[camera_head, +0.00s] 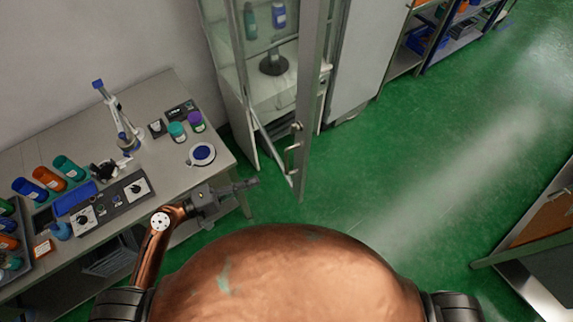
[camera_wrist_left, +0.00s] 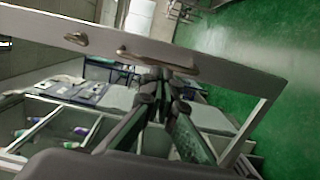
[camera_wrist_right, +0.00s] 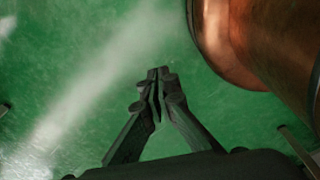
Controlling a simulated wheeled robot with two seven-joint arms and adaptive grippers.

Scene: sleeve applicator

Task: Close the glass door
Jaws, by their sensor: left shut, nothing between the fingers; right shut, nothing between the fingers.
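The glass door (camera_head: 310,70) of the tall cabinet (camera_head: 237,75) stands open and is seen nearly edge-on in the head view, with a metal handle (camera_head: 291,152) low on its frame. My left gripper (camera_head: 256,182) is shut and empty, left of the door's lower part in the head view. In the left wrist view the door frame (camera_wrist_left: 240,79) crosses the upper picture, and the left fingertips (camera_wrist_left: 163,75) overlap its long handle (camera_wrist_left: 150,60). I cannot tell whether they touch. My right gripper (camera_wrist_right: 158,75) is shut and empty above the green floor.
A lab bench (camera_head: 220,157) with bottles, a blue-and-white instrument (camera_head: 117,118) and a white dish (camera_head: 201,154) stands at the left. The cabinet holds bottles and a dark stand (camera_head: 273,64). Open shelving stands at the back right. The green floor (camera_head: 410,160) right of the door is clear.

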